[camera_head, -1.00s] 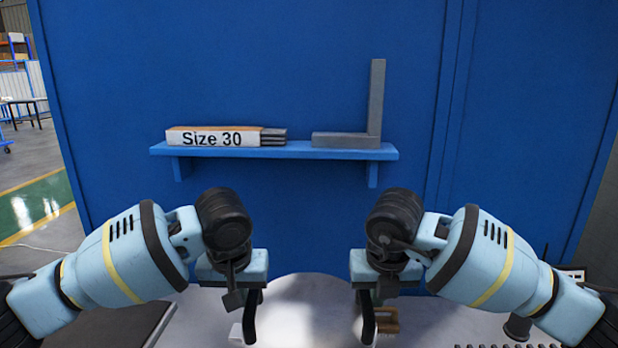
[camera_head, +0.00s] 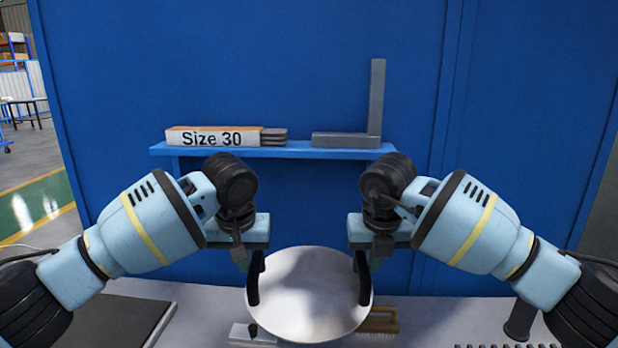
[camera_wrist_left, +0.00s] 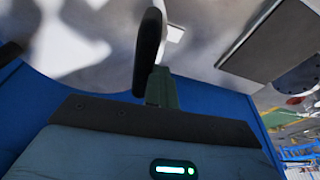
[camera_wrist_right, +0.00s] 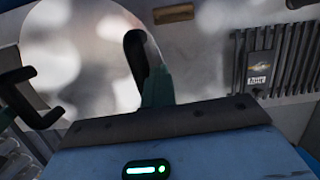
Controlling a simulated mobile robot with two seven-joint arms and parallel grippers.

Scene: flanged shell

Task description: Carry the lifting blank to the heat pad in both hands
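The lifting blank is a pale round metal disc (camera_head: 308,300) with a black handle on each side. It hangs level above the bench between my grippers, and also shows in the left wrist view (camera_wrist_left: 70,50) and right wrist view (camera_wrist_right: 85,55). My left gripper (camera_head: 254,262) is shut on the left handle, and my right gripper (camera_head: 363,260) on the right handle; the fingertips are largely hidden. A dark flat square plate (camera_head: 115,318), apparently the heat pad, lies on the bench at left. It also shows in the left wrist view (camera_wrist_left: 280,40).
A blue wall shelf (camera_head: 300,150) behind holds a box marked Size 30 (camera_head: 215,137) and a grey metal square (camera_head: 345,140). A wooden brush (camera_head: 383,320) and a small pale block (camera_head: 243,333) lie close to the disc. A dark cylinder (camera_head: 521,320) stands at right.

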